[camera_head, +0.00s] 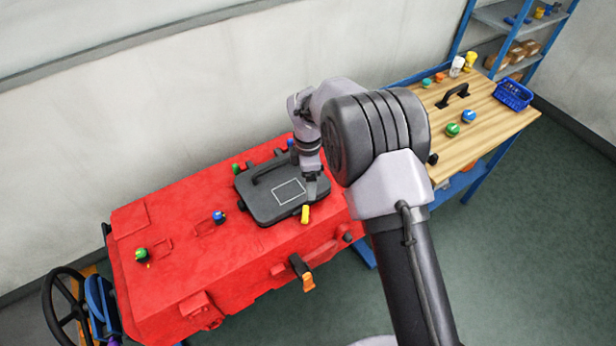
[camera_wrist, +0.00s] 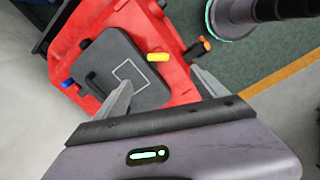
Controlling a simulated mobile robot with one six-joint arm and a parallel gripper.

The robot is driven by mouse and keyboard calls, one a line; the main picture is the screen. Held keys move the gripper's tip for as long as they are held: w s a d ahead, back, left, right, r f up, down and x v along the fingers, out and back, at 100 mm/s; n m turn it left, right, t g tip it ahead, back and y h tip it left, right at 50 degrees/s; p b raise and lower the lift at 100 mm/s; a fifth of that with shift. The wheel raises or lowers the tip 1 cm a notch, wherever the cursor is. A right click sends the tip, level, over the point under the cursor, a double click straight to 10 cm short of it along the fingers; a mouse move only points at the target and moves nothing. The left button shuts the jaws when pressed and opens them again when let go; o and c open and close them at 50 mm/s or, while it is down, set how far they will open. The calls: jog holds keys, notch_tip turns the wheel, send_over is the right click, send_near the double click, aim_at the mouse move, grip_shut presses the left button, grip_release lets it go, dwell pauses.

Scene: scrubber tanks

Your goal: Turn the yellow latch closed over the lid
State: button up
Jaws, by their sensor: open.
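The yellow latch (camera_head: 305,213) stands at the front edge of the dark grey lid (camera_head: 262,207) on the red scrubber body (camera_head: 180,262). In the wrist view the yellow latch (camera_wrist: 158,57) points outward from the lid (camera_wrist: 148,92), away from its middle. My gripper (camera_wrist: 160,90) is open, its two fingers spread with the lid and latch showing beyond and between them. In the head view my gripper (camera_head: 312,190) hangs above the lid's right side, near the latch; its fingertips are partly hard to make out. I cannot tell whether it touches anything.
A black handle (camera_head: 270,170) rises from the lid's back. Green and blue knobs (camera_head: 218,217) sit on the red body. An orange-tipped lever (camera_head: 308,282) sticks out at the front. A wooden table (camera_head: 490,115) with knobs and a blue basket (camera_head: 513,94) stands at the right.

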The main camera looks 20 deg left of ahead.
notch_tip(320, 180, up, 18)
jog(key=p, duration=0.1)
jog(key=shift+f+p, duration=0.25)
jog(key=shift+p, duration=0.15)
